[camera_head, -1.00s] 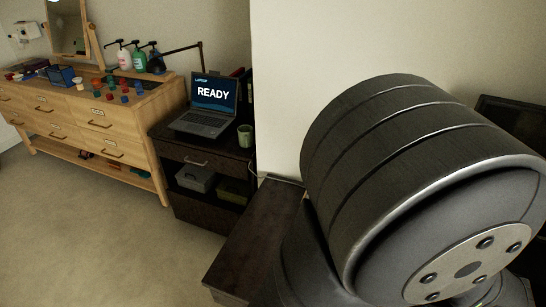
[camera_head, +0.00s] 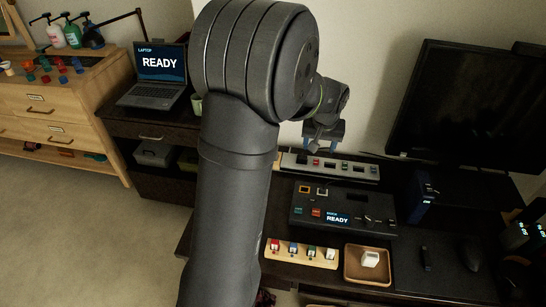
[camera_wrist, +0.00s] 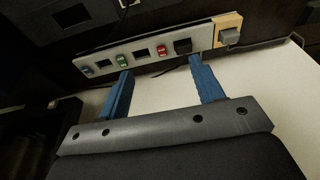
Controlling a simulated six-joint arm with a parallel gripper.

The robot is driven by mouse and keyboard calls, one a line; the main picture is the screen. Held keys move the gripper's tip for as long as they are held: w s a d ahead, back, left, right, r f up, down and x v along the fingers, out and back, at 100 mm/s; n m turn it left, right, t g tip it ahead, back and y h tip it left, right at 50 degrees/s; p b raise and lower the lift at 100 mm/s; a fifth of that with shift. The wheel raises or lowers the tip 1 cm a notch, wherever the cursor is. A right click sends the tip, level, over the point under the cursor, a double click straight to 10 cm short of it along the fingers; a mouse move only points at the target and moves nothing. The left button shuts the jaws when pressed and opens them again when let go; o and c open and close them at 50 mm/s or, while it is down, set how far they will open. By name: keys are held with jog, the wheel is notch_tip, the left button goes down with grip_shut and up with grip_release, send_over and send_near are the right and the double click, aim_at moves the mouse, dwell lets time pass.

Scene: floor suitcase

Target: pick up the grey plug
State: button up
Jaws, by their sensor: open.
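My gripper (camera_head: 323,138) hangs over the back of the dark desk, above the power strip, in the head view. In the wrist view its blue fingers (camera_wrist: 161,67) are apart with nothing between them. The grey plug (camera_wrist: 230,36) sits on a small wooden block (camera_wrist: 225,22) at the right end of the power strip, beyond and right of the right fingertip. The power strip (camera_wrist: 148,50) has green and red switches and a black plug (camera_wrist: 183,46). My arm hides much of that desk corner in the head view, and I cannot make out the grey plug there.
A black box reading READY (camera_head: 345,205) stands before the power strip (camera_head: 335,168). A wooden rack of coloured pieces (camera_head: 302,262) and a wooden tray (camera_head: 350,273) with a white item lie at the front. A monitor (camera_head: 465,110) stands at right.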

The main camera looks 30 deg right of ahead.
jog(key=w+a+r, duration=0.1)
jog(key=w+a, duration=0.3)
jog(key=w, duration=0.4)
jog(key=w+a+r, duration=0.1)
jog(key=w+a, duration=0.3)
jog(key=w, duration=0.4)
jog(key=shift+h, duration=0.3)
jog(key=x, duration=1.1)
jog(key=shift+d+f, duration=0.25)
jog(key=x, duration=0.3)
jog(key=s+x, duration=0.1)
jog(key=x, duration=0.1)
jog(key=shift+a, duration=0.1)
jog(key=shift+w+f, duration=0.1)
jog(key=shift+f, duration=0.35)
jog(key=c, duration=1.1)
